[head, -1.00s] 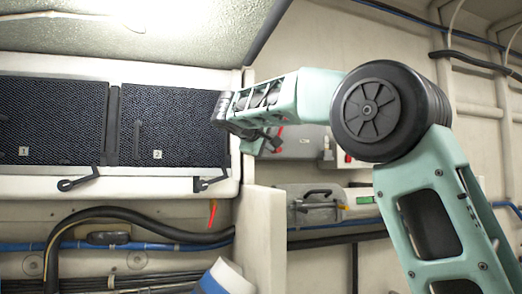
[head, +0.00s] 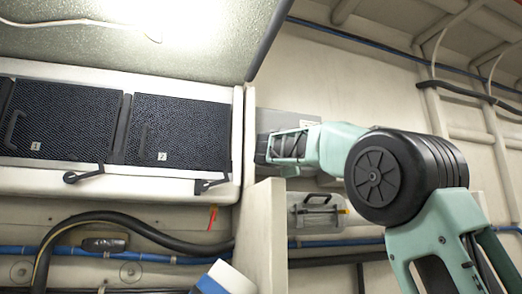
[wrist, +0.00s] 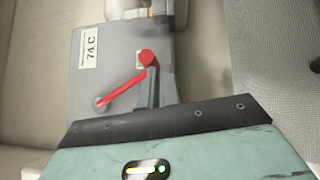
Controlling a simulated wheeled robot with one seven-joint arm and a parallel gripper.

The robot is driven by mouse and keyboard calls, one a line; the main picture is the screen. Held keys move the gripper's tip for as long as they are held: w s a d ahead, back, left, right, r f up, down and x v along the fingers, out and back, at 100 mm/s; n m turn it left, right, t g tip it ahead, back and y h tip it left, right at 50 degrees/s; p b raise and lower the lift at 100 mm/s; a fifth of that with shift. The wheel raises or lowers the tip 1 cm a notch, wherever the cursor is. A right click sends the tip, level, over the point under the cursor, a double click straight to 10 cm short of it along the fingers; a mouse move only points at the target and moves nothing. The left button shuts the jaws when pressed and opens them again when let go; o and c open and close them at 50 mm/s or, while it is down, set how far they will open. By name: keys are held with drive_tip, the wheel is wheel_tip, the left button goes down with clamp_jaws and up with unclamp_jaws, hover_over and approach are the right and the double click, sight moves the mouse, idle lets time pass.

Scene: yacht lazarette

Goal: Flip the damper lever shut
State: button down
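A red lever (wrist: 122,88) shows in the wrist view on a grey box (wrist: 100,62) labelled "74 C". It runs slantwise from a red hub at upper right to a rounded end at lower left. My gripper (wrist: 153,88) shows only as a dark narrow tip close beside the lever, just below the hub. I cannot tell whether it touches the lever. In the head view my gripper (head: 265,149) is in front of the grey box (head: 288,122), and the arm hides the lever there. The finger opening is not clear.
Two dark mesh panels marked 1 (head: 62,118) and 2 (head: 180,132) are at left, with black latches (head: 84,174) below. A pale upright partition (head: 262,220) stands below my gripper. A grey case with a handle (head: 318,212) is right of it. A black hose (head: 150,228) runs below the panels.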

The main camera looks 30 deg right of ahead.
drive_tip(key=shift+s+d+r, duration=0.1)
drive_tip(key=shift+s+d, duration=0.2)
drive_tip(key=shift+d, duration=0.55)
drive_tip(key=shift+r, duration=0.15)
drive_tip(key=b+v, duration=0.5)
drive_tip(key=v, duration=1.2)
drive_tip(key=shift+a+f, duration=0.2)
drive_tip(key=shift+f, duration=0.05)
